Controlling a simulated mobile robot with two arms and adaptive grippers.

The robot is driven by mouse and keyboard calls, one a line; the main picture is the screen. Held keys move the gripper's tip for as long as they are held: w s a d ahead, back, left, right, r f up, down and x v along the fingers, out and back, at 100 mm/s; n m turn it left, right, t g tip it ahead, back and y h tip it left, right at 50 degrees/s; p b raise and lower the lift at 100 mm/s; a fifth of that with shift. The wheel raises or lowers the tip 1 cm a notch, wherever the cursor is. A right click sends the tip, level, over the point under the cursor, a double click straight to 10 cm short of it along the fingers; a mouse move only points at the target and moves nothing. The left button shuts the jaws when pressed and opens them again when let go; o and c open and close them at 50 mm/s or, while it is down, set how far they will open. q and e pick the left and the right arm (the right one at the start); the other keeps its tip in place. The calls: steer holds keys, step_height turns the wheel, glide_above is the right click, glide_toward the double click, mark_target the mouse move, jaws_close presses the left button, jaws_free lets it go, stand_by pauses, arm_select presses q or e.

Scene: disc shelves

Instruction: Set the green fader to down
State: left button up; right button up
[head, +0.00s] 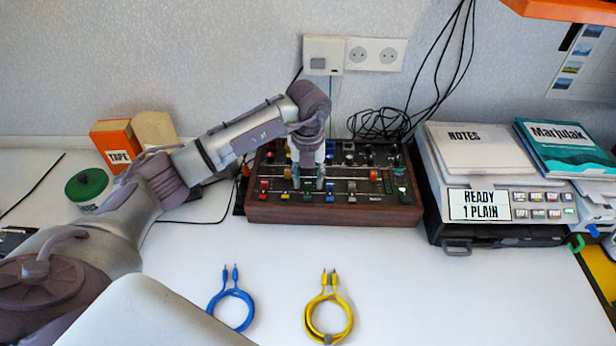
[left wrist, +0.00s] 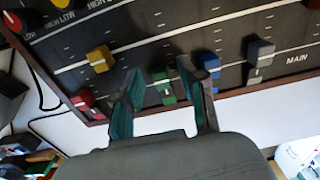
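The green fader (left wrist: 163,92) is a small green cap on the wood-framed mixer (head: 402,214). In the left wrist view it sits low on its track, toward the mixer's front edge. My left gripper (head: 308,184) reaches down onto the mixer from above. In the left wrist view its two dark fingers (left wrist: 160,80) are apart, one on each side of the green fader. There is a visible gap, and I cannot tell whether either finger touches the cap. My right gripper is not in view.
Nearby are a red fader (left wrist: 82,100), a yellow fader (left wrist: 100,58), a blue fader (left wrist: 211,62) and a grey fader (left wrist: 260,50). A blue cable (head: 233,293) and a yellow cable (head: 314,312) lie in front. A printer (head: 480,228) stands right of the mixer.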

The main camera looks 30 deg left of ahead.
mark_target(308, 182)
arm_select(q)
steer(key=shift+w, duration=0.1)
step_height(308, 182, up, 12)
stand_by(0.5)
steer(key=shift+f, duration=0.1)
stand_by(0.4)
